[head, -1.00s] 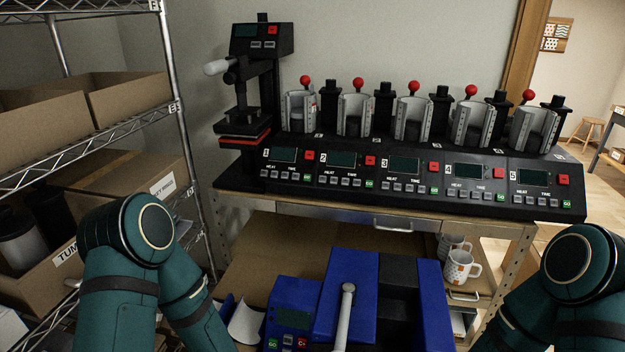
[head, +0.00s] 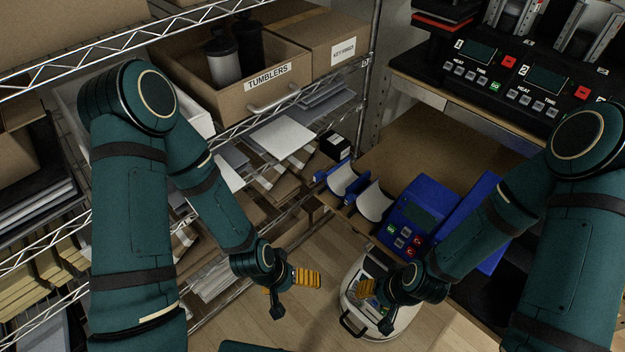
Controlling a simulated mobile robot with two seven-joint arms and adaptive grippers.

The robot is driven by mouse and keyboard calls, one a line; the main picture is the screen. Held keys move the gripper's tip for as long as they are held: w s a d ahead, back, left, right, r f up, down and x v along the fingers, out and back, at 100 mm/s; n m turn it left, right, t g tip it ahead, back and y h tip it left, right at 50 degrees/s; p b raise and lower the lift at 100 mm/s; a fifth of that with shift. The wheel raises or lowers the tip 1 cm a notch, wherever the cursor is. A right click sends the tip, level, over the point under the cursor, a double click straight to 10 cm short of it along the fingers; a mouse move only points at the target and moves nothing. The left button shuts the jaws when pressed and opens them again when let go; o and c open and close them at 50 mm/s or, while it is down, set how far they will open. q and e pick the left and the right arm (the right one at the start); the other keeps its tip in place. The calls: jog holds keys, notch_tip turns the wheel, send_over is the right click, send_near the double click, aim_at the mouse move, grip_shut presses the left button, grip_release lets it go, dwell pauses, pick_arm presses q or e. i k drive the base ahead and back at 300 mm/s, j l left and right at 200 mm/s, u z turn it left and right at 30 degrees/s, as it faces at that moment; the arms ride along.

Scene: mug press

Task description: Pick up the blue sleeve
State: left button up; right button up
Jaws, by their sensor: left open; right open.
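My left gripper (head: 293,290) is open and empty, with yellow-orange finger pads, below and left of these pieces in the picture. My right gripper (head: 375,305) is open and empty, below the right piece. Neither gripper touches the sleeve pieces.
A blue press with a control panel (head: 408,225) stands just right of the sleeve pieces. A small black box (head: 336,146) is behind them. A wire rack with a tumblers box (head: 262,88) is at left. A white wheeled-looking unit (head: 352,290) is on the floor below.

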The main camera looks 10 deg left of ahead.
aim_at(341, 181)
jog(key=u, duration=0.4)
jog(key=l+u, duration=0.15)
jog(key=u, duration=0.65)
jog(key=l+u, duration=0.1)
jog(key=u, duration=0.3)
jog(key=k+l, duration=0.25)
